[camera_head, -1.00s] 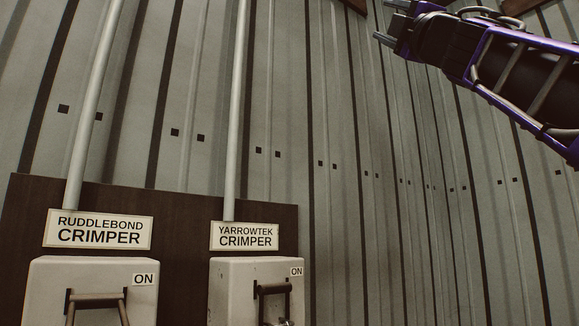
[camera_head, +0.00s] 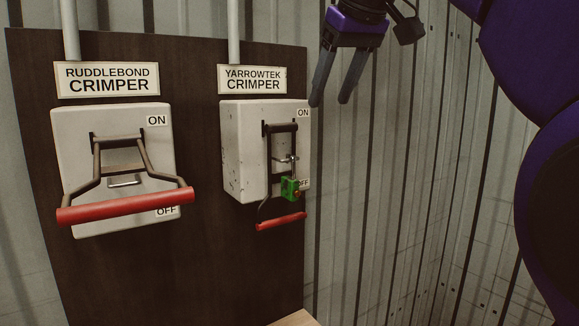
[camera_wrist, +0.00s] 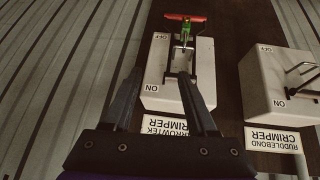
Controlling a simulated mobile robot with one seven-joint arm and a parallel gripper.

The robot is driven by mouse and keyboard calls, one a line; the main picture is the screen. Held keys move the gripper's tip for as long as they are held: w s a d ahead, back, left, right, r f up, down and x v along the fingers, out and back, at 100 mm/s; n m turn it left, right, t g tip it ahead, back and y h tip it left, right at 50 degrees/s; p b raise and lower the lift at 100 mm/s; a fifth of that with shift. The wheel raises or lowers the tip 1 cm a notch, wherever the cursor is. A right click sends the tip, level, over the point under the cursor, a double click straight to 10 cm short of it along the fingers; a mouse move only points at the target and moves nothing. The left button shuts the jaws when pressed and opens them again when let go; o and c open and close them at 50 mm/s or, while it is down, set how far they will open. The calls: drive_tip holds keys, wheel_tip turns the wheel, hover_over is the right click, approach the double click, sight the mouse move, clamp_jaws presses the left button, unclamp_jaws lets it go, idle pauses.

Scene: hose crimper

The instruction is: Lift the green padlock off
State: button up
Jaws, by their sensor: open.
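A small green padlock (camera_head: 290,188) hangs at the front of the Yarrowtek crimper switch box (camera_head: 240,150), by its OFF label. Its shackle appears to pass through a metal hasp by the lever. That switch's red handle (camera_head: 281,221) is down, just below the padlock. In the wrist view the padlock (camera_wrist: 186,32) shows small and upside down, beyond the fingers. My gripper (camera_head: 329,102) is open and empty, above and right of the Yarrowtek box, with fingers pointing down. In the wrist view its fingers (camera_wrist: 160,100) are spread apart, and the padlock is well away from them.
The Ruddlebond crimper box (camera_head: 110,200) with its larger red handle (camera_head: 125,206) stands to the left on the same dark board (camera_head: 200,260). Pipes run up from both signs. A corrugated wall (camera_head: 400,200) lies to the right, with free room before it.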

sight(294, 174)
drive_tip(key=shift+n+g+y, duration=0.4)
drive_tip(key=shift+g, duration=0.3)
drive_tip(key=a+f, duration=0.1)
drive_tip(key=f, duration=0.2)
drive_tip(key=w+a+f, duration=0.1)
drive_tip(key=a+f, duration=0.1)
drive_tip(key=f, duration=0.2)
drive_tip(key=w+a+f, duration=0.1)
drive_tip(key=a+f, duration=0.1)
drive_tip(key=f, duration=0.2)
drive_tip(key=shift+a+f, duration=0.1)
drive_tip(key=shift+a, duration=0.05)
drive_tip(key=shift+d+x, duration=0.2)
drive_tip(key=shift+x, duration=2.7)
drive_tip(key=shift+s+f, duration=0.15)
clamp_jaws()
